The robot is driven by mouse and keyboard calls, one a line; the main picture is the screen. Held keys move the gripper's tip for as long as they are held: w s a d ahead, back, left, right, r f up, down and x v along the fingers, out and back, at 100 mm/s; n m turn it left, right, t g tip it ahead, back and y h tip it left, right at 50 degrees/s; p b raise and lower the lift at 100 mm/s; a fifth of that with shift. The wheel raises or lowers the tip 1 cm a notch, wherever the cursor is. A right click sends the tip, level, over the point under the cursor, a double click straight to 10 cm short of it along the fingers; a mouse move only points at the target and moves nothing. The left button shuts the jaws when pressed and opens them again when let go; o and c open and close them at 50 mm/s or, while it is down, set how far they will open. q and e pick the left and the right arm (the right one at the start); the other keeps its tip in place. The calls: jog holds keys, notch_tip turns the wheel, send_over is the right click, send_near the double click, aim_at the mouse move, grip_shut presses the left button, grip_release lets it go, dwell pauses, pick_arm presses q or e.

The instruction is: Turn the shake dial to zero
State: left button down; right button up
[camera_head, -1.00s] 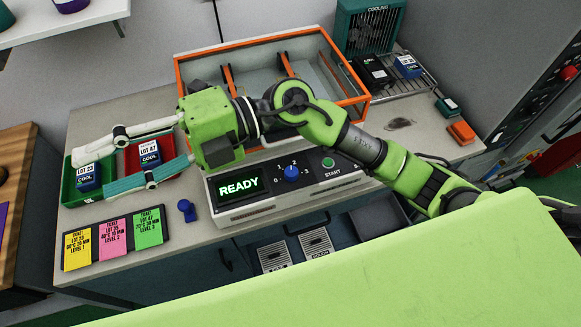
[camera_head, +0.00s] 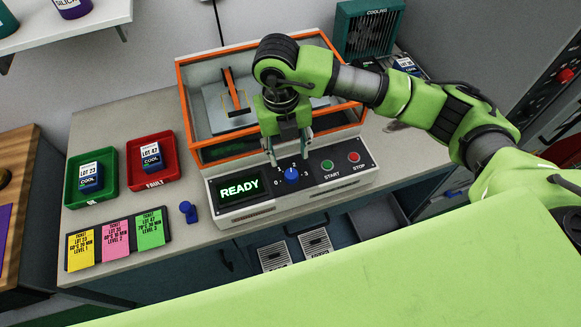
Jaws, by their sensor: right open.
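The shake dial (camera_head: 292,175) is a blue knob on the dark front panel of the shaker, with marks 0, 1, 2 and 3 around it. Its exact pointing is too small to tell. The display (camera_head: 240,189) left of it reads READY. My right gripper (camera_head: 290,160) points down just above and behind the dial, its fingers apart and empty. I cannot tell whether a finger touches the panel. My left gripper is not in view.
Green START (camera_head: 327,164) and red STOP (camera_head: 353,157) buttons sit right of the dial. The orange-framed shaker box (camera_head: 185,90) rises behind. A green tray (camera_head: 108,160), red tray (camera_head: 170,140), blue peg (camera_head: 187,211) and ticket board (camera_head: 115,240) lie left.

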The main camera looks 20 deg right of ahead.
aim_at(291, 174)
jog(key=f, duration=0.2)
jog(key=f+p, duration=0.1)
jog(key=f, duration=0.2)
jog(key=f+p, duration=0.1)
jog(key=f, duration=0.1)
jog(key=shift+s+d+f, duration=0.1)
jog(key=shift+d+f, duration=0.15)
jog(key=shift+f, duration=0.75)
jog(key=c, duration=1.1)
